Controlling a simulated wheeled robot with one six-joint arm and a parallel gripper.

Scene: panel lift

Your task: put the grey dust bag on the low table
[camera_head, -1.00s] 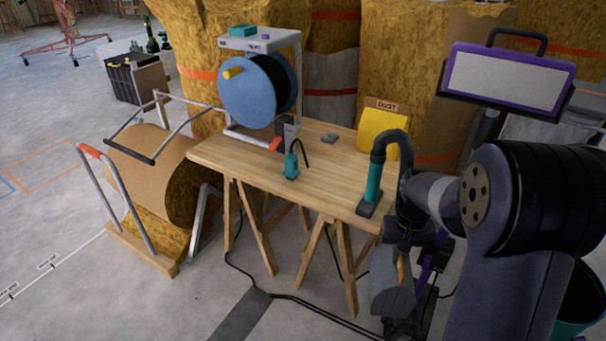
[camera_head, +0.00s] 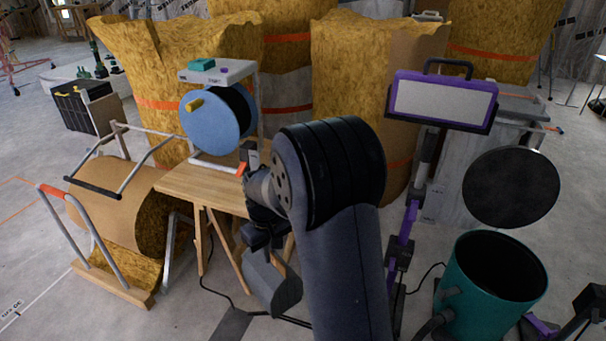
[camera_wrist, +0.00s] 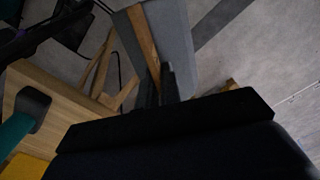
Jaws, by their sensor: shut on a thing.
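The grey dust bag (camera_head: 272,285) hangs below my gripper (camera_head: 262,238) in the head view, in front of the wooden trestle table. In the wrist view, the fingers (camera_wrist: 158,85) are shut at the near end of the grey bag (camera_wrist: 172,40), which is over the floor, beside the table. The trestle table (camera_head: 205,186) is partly hidden by my arm; its wooden top (camera_wrist: 65,95) shows at the left of the wrist view. I cannot tell whether it is the low table.
A blue reel (camera_head: 212,122) in a white frame stands on the table. In the wrist view, a teal tool (camera_wrist: 15,132) stands near the table edge. A teal bin (camera_head: 492,275) and a purple-framed lamp (camera_head: 443,98) are at the right. A brown roll on a trolley (camera_head: 115,205) is at the left.

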